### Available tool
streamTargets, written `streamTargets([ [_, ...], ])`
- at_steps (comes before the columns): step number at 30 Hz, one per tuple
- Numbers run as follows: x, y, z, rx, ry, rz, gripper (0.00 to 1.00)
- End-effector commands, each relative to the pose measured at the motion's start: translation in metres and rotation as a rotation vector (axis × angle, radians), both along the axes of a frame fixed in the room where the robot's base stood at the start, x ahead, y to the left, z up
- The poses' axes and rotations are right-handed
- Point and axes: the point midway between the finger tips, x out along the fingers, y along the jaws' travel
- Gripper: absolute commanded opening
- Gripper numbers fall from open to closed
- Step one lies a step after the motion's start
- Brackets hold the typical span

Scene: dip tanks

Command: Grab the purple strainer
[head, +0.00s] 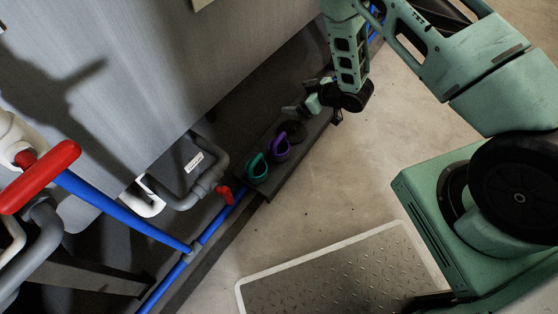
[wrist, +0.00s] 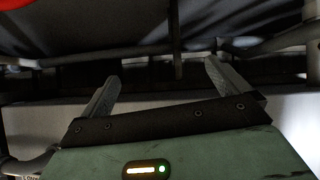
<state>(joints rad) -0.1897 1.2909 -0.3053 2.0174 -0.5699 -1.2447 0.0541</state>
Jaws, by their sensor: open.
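The purple strainer (head: 280,149) sits on a dark low ledge in the head view, with its handle loop up. A teal strainer (head: 257,170) stands close to its lower left. My gripper (head: 291,109) is above and to the right of the purple strainer in the picture, apart from it. In the wrist view my gripper (wrist: 160,80) has its two fingers spread with nothing between them. Neither strainer can be made out in the wrist view.
The dark ledge (head: 291,170) runs along the foot of a large grey tank (head: 120,90). A blue pipe (head: 222,215), a red valve handle (head: 224,195) and grey piping lie left of the strainers. A treadplate step (head: 340,275) stands at the front; bare floor (head: 400,150) is to the right.

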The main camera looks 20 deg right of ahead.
Motion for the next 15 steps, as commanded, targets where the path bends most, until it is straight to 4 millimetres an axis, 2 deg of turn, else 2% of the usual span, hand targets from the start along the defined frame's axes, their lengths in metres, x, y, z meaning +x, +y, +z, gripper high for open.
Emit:
streamTargets([
  [1,-0.013,-0.013,-0.056,0.017,-0.010,0.031,1.00],
  [3,-0.029,-0.025,-0.095,0.055,-0.035,0.083,1.00],
  [6,-0.054,-0.038,-0.139,0.115,-0.055,0.149,1.00],
  [10,-0.083,-0.049,-0.173,0.184,-0.067,0.212,1.00],
  [15,-0.099,-0.053,-0.188,0.232,-0.072,0.249,1.00],
])
